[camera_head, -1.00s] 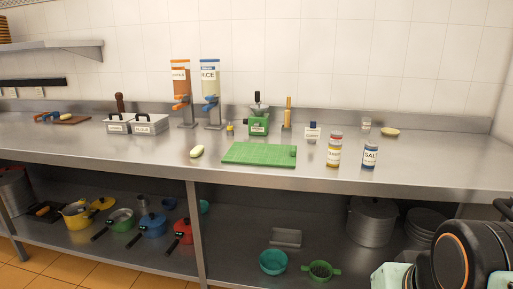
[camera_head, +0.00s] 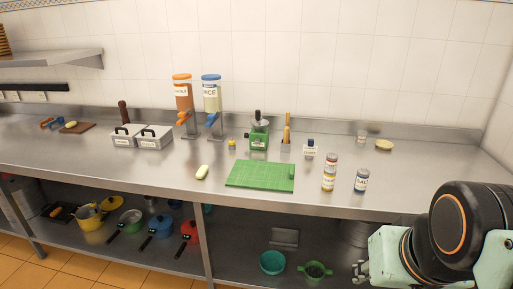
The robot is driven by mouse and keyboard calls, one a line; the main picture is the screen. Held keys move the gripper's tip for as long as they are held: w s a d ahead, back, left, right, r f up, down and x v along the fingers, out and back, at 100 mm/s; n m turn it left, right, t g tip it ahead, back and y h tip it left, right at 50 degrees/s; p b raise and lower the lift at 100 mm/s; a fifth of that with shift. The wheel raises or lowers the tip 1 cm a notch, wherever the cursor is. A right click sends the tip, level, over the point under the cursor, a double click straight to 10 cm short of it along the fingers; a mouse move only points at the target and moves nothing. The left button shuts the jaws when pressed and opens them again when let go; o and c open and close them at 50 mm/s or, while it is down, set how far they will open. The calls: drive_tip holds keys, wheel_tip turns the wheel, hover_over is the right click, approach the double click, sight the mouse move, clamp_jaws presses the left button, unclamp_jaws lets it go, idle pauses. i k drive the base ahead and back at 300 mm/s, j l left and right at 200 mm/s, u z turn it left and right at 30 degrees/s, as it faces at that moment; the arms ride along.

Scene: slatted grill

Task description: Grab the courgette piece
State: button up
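A pale yellow-green piece (camera_head: 202,172) lies on the steel counter, just left of the green cutting board (camera_head: 258,176); it looks like a courgette piece, but I cannot be sure. Another small pale piece (camera_head: 71,125) lies on a brown board (camera_head: 86,128) at the far left. A small dark green shape at the cutting board's right edge is too small to identify. My arm is at the lower right, in front of the counter and away from these pieces. Small metal parts at its left end may be my gripper (camera_head: 360,271); its fingers cannot be made out.
Spice jars (camera_head: 329,172) and a salt jar (camera_head: 361,181) stand right of the cutting board. A green grinder (camera_head: 258,139), two dispensers (camera_head: 212,105) and lidded metal bins (camera_head: 153,137) stand behind. Pots (camera_head: 160,227) fill the lower shelf. The counter's front strip is clear.

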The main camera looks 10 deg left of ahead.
sight(202, 172)
drive_tip(key=i+j+z, duration=0.15)
drive_tip(key=i+j, duration=1.15)
drive_tip(key=i+j+z, duration=0.15)
drive_tip(key=z, duration=0.25)
drive_tip(key=i+j+u, duration=0.3)
drive_tip(key=k+j, duration=0.05)
